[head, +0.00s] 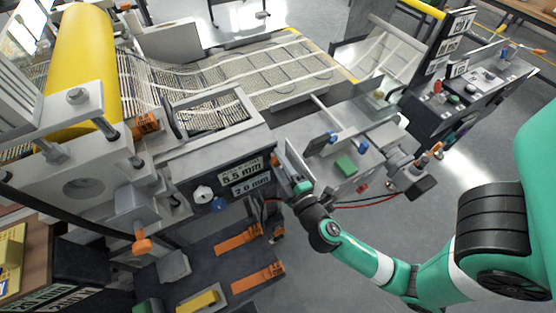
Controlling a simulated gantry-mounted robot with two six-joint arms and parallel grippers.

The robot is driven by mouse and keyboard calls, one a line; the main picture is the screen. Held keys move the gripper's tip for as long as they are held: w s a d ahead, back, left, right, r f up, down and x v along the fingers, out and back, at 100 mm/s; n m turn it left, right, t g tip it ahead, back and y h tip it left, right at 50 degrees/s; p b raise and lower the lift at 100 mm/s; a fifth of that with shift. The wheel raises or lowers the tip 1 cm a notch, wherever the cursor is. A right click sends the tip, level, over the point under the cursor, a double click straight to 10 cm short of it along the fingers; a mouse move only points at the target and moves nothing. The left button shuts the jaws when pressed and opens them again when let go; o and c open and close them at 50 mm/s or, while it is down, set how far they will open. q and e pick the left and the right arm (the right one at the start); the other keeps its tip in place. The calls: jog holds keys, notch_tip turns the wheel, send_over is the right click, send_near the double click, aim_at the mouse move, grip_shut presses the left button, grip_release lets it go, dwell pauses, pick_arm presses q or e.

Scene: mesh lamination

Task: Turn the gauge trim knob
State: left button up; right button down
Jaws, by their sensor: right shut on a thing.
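The gauge panel (228,183) is a dark machine face with two readouts, the upper reading 5.5 mm and the lower appearing to read 2.0 mm. My right gripper (281,165) is at the right end of this panel, with my teal arm reaching in from the lower right. It is shut on what looks like the gauge trim knob, a small orange part (275,160) beside the readouts, mostly hidden by the gripper. How far the knob is turned cannot be made out. My left gripper is not in view.
A white dial (202,193) and a blue knob (218,204) sit left of the lower readout. A yellow roller (85,65) and the mesh web (250,75) lie behind. Orange-marked pedals (258,277) are below.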

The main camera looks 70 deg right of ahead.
jog(key=n+p, duration=0.1)
jog(key=n, duration=0.2)
jog(key=shift+r, duration=0.2)
jog(key=shift+f+n, duration=0.15)
jog(key=shift+n, duration=0.55)
jog(key=c, duration=0.5)
grip_release()
